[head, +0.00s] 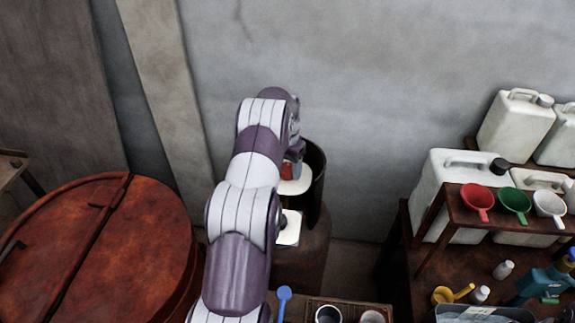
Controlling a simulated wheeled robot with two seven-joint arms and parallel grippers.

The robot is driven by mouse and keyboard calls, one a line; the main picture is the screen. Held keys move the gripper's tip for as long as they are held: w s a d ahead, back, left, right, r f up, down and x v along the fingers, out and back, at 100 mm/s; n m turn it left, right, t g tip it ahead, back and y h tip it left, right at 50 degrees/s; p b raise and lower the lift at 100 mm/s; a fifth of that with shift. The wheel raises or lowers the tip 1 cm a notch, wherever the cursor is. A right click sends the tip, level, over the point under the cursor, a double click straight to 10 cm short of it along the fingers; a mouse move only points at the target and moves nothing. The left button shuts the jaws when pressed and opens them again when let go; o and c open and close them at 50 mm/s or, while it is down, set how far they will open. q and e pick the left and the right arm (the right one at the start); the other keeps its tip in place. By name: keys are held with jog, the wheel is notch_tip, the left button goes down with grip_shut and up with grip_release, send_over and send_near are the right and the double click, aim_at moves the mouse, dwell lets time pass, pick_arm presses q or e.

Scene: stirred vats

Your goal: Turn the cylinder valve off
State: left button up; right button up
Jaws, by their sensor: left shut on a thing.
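My left arm reaches up the middle of the head view, and my left gripper (296,153) is at its far end, partly hidden by the arm's own links. It points down at a small red part (287,170), which looks like the valve's handle and is mostly covered. The gripper is shut on this red part, as far as the view shows. Below it is a pale round top (296,185), with a dark curved shroud (318,170) on the right side. A rusty brown cylindrical body (302,255) stands underneath. My right gripper is not in view.
A large rusty round lid (100,250) lies at the left. At the right, a shelf (455,215) holds white jugs (515,125) and red, green and white scoops. A blue ladle (284,295) is at the front. A grey wall closes the back.

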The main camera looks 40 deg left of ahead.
pick_arm(q)
jog(key=shift+w+m, duration=0.1)
jog(key=shift+m, duration=0.6)
jog(key=o, duration=1.1)
jog(key=shift+c, duration=0.2)
jog(key=shift+w, duration=0.15)
